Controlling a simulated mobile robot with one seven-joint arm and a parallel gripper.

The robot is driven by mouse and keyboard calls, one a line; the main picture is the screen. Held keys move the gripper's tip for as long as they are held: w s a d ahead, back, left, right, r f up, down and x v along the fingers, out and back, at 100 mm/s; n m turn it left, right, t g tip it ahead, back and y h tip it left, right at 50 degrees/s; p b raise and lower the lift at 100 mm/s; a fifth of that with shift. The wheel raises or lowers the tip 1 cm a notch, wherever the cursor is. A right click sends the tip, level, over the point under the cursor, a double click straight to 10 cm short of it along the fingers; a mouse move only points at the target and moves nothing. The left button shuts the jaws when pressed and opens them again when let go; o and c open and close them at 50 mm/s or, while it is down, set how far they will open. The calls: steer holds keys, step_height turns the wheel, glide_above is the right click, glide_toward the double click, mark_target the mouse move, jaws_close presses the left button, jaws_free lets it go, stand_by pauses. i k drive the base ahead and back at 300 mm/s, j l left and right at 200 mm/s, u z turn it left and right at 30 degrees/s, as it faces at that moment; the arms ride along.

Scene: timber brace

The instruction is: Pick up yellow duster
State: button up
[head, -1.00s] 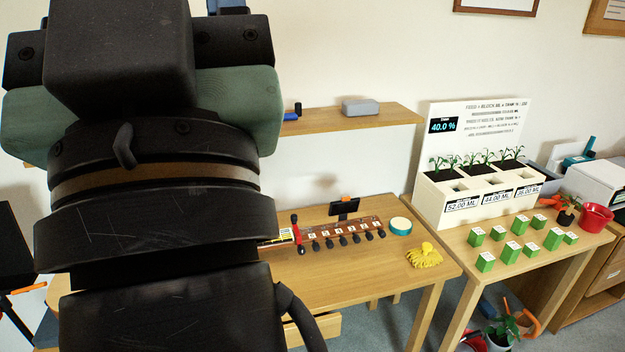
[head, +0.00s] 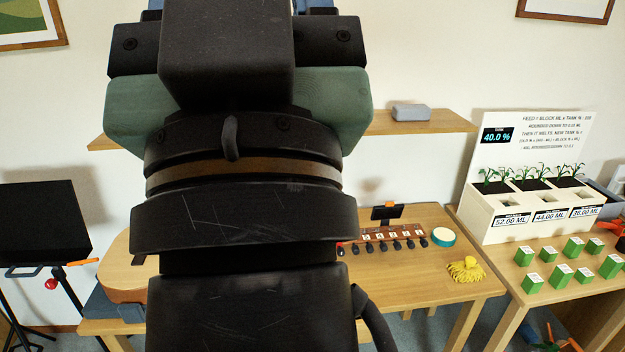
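The yellow duster (head: 466,270) lies on the wooden table (head: 405,292) near its right front corner, as a fluffy yellow bundle with a small knob on top. My own dark arm fills the middle of the head view and hides part of the table. The fingers of my gripper do not show, so its state and its place relative to the duster cannot be seen. Nothing is seen touching the duster.
A round teal-rimmed tin (head: 443,237) sits just behind the duster. A guitar (head: 125,270) lies on the table, its middle hidden by my arm. Green blocks (head: 562,274) and a white planter (head: 530,210) stand on the right table. A shelf (head: 425,123) is on the wall.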

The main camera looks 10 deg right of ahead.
mark_target(469, 268)
steer(key=i+l, duration=0.15)
steer(key=l, duration=0.15)
steer(key=i+l+u, duration=0.1)
steer(key=l, duration=0.25)
steer(key=i+l, duration=0.2)
steer(key=l, duration=0.15)
steer(key=i+l+u, duration=0.1)
steer(key=l, duration=0.2)
steer(key=i+l, duration=0.2)
steer(key=l, duration=0.15)
steer(key=u, duration=0.05)
